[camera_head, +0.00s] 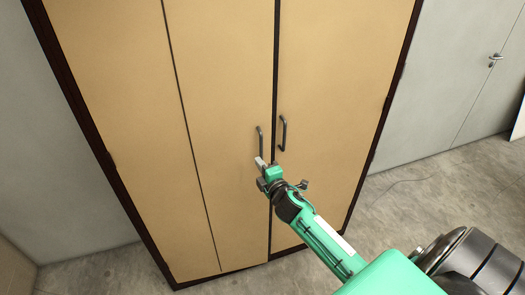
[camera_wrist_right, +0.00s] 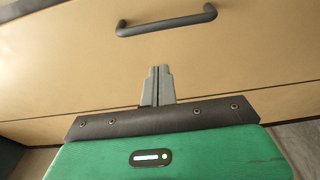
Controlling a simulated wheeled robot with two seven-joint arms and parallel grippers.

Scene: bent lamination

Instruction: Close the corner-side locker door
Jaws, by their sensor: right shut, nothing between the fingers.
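A tall tan locker with a dark frame (camera_head: 92,135) fills the middle of the head view. Its middle door (camera_head: 225,100) and right door (camera_head: 335,90) each have a dark bar handle, the middle one (camera_head: 260,140) and the right one (camera_head: 283,133). A dark gap runs between these two doors; both look shut or nearly so. My right gripper (camera_head: 260,162) is shut and empty, just below the middle handle. In the right wrist view its fingers (camera_wrist_right: 158,70) point at a tan door face below a handle (camera_wrist_right: 167,22); contact is unclear. My left gripper is out of view.
A plain tan panel (camera_head: 125,120) forms the locker's left part. A grey wall (camera_head: 40,190) stands at the left. A grey door with a lever handle (camera_head: 495,58) is at the right. The concrete floor (camera_head: 400,210) is clear, apart from a thin cable.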

